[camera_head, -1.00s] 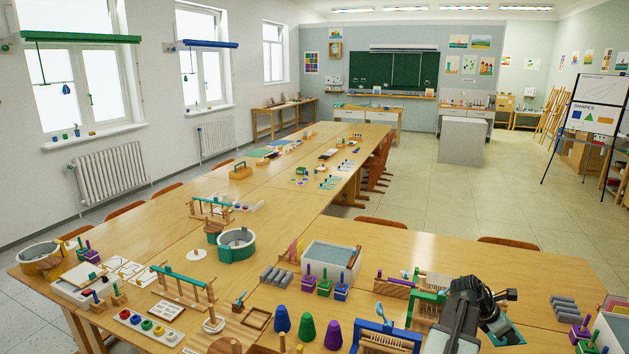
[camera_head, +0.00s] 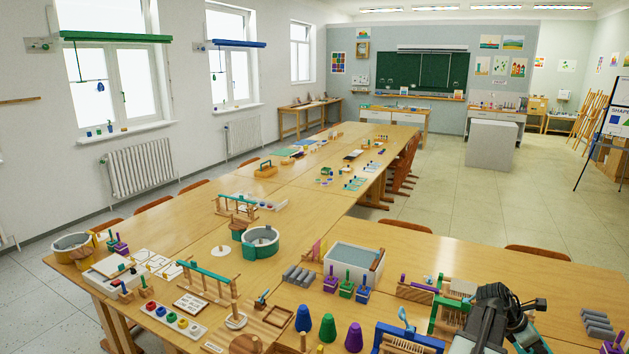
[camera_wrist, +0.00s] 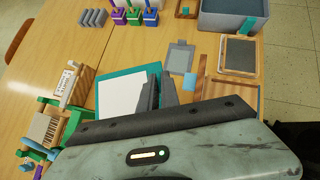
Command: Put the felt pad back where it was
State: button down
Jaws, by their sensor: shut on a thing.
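My gripper (camera_wrist: 158,92) shows in the wrist view with its two dark fingers close together over a white board with a teal border (camera_wrist: 118,96). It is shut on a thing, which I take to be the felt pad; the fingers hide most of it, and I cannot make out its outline. In the head view my gripper (camera_head: 520,325) is at the lower right, above the near table. A flat grey square (camera_wrist: 179,58) and a dark grey square in a wooden frame (camera_wrist: 240,51) lie beyond the fingers.
A grey bin (camera_wrist: 232,20) stands at the back right of the wrist view. Purple, green and blue peg blocks (camera_wrist: 134,17) and grey ridged blocks (camera_wrist: 92,18) stand behind. A green-framed wooden piece (camera_wrist: 48,125) is at the left. Some bare tabletop (camera_wrist: 70,55) lies between.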

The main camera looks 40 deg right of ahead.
notch_tip(320, 180, up, 2)
jog(key=shift+p, duration=0.5)
notch_tip(320, 180, down, 8)
jog(key=b, duration=0.8)
jog(key=shift+r+p, duration=3.8)
jog(key=shift+p, duration=0.05)
notch_tip(320, 180, down, 8)
jog(key=b, duration=0.7)
jog(key=shift+r+b, duration=0.2)
jog(key=shift+b, duration=0.1)
